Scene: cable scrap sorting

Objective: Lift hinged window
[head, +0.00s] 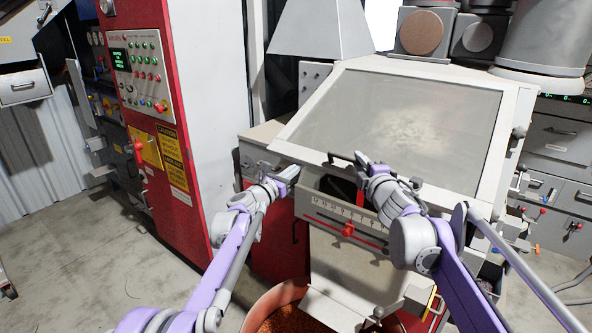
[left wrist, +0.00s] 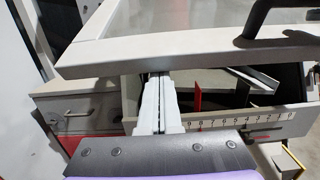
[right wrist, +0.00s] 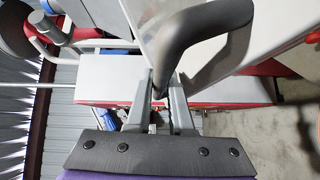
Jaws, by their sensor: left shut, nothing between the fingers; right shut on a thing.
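The hinged window (head: 400,118) is a large tilted pane in a pale frame on the front of the machine. Its black handle (head: 339,157) is on the lower frame edge. The handle also shows in the right wrist view (right wrist: 195,32). A gap shows under the lower frame edge, above the box with the scale (left wrist: 270,125). My right gripper (head: 363,163) is shut on the handle. My left gripper (head: 268,173) is shut and empty at the window's lower left corner. In the left wrist view, its fingertips (left wrist: 158,78) are just below the frame edge; contact is unclear.
A red control cabinet (head: 142,75) stands to the left. A red slider knob (head: 348,230) sits on the scale below the window. A round bin of reddish scrap (head: 290,310) is on the floor below. Drawers (head: 560,140) stand at the right.

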